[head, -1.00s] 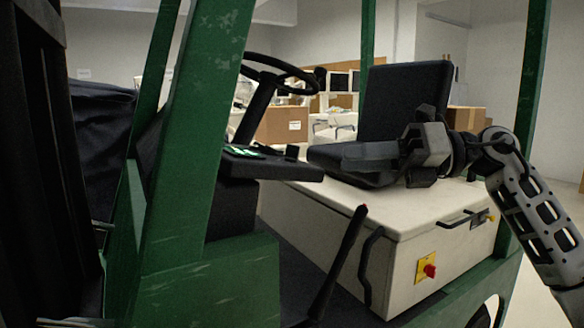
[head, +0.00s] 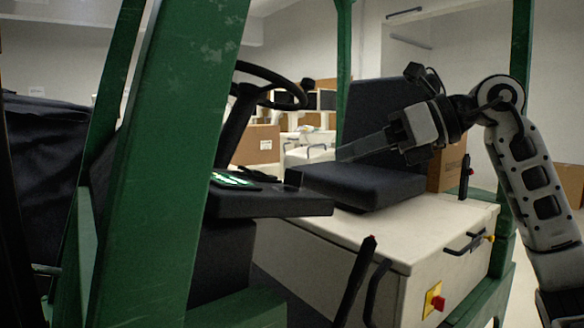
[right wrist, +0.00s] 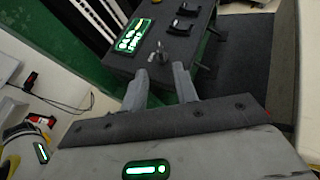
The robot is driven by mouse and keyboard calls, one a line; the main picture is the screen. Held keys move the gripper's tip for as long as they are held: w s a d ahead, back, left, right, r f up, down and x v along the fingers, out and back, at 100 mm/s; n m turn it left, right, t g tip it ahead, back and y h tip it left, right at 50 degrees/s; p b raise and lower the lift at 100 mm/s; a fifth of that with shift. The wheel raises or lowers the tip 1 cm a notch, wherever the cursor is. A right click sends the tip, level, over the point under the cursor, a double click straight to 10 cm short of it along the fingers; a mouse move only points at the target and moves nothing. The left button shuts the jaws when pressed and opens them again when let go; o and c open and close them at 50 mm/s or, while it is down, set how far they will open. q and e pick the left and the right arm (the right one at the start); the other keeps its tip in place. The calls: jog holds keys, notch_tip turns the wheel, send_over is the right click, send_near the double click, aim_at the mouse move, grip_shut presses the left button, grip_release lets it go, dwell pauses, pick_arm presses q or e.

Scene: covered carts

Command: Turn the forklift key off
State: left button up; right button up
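The forklift's dark dashboard (head: 270,202) is at centre left in the head view, with a lit green-white panel on top. The right wrist view shows the dashboard (right wrist: 140,68) at the top, with the small grey key (right wrist: 160,54) standing on it beside the lit panel. I cannot make out the key in the head view. My right gripper (head: 345,153) is over the seat and points left toward the dashboard. In the right wrist view its fingers (right wrist: 160,82) are apart with nothing between them, and the key is beyond the gap. My left gripper is not in view.
The steering wheel (head: 268,84) rises behind the dashboard. A green post (head: 185,130) stands in front at left. The black seat (head: 360,185) is below my right gripper. A yellow plate with a red switch (head: 433,299) is on the white seat box (head: 330,245).

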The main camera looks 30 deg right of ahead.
aim_at(294, 173)
jog(key=p+x, duration=0.1)
jog(key=x, duration=0.9)
jog(key=shift+w+a+f+p, duration=0.15)
jog(key=shift+w+p, duration=0.1)
jog(key=shift+p, duration=0.1)
grip_shut()
